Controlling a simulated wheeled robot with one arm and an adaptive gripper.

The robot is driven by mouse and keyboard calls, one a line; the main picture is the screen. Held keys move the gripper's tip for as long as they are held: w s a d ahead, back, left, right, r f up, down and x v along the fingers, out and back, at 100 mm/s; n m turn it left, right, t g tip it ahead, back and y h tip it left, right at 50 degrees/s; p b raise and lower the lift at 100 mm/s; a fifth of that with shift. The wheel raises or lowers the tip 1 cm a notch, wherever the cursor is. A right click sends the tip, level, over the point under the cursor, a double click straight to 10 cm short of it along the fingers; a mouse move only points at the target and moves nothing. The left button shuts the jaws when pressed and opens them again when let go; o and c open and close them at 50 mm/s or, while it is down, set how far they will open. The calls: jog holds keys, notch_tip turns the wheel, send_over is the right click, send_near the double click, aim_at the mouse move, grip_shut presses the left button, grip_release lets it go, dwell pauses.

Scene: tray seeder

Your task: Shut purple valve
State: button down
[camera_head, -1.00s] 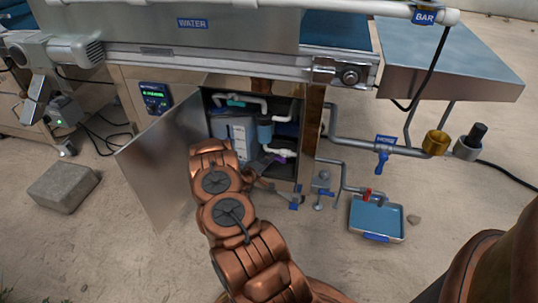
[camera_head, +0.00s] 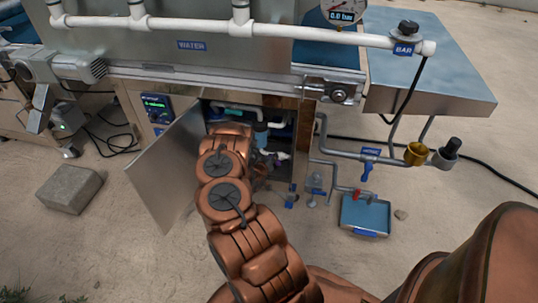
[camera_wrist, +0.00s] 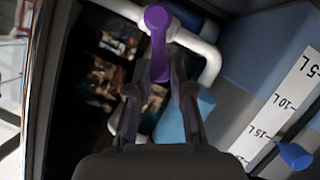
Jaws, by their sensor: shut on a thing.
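The purple valve (camera_wrist: 157,42) shows in the wrist view as a purple lever with a rounded end, on white piping inside the cabinet. The lever lies lengthwise between the two fingers of my gripper (camera_wrist: 160,95), which are shut on it. Its rounded end sticks out beyond the fingertips. In the head view my arm reaches into the open cabinet (camera_head: 293,150) and largely hides the gripper and the valve.
The metal cabinet door (camera_head: 165,170) stands open left of my arm. White pipes (camera_wrist: 208,62) and a tank with a litre scale (camera_wrist: 275,110) crowd the cabinet. A blue tray (camera_head: 365,214) and a stone block (camera_head: 70,188) are on the ground.

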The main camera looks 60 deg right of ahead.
jog(key=m, duration=0.1)
jog(key=s+m+t+p, duration=0.1)
jog(key=s+d+r+m+t+y+p, duration=0.1)
jog(key=shift+s+m, duration=0.2)
jog(key=shift+m, duration=0.1)
jog(key=shift+d, duration=0.1)
dwell(0.6)
jog(key=c, duration=1)
grip_release()
jog(key=shift+f, duration=0.1)
jog(key=shift+s, duration=0.1)
jog(key=shift+v, duration=6.05)
jog(key=shift+s, duration=0.1)
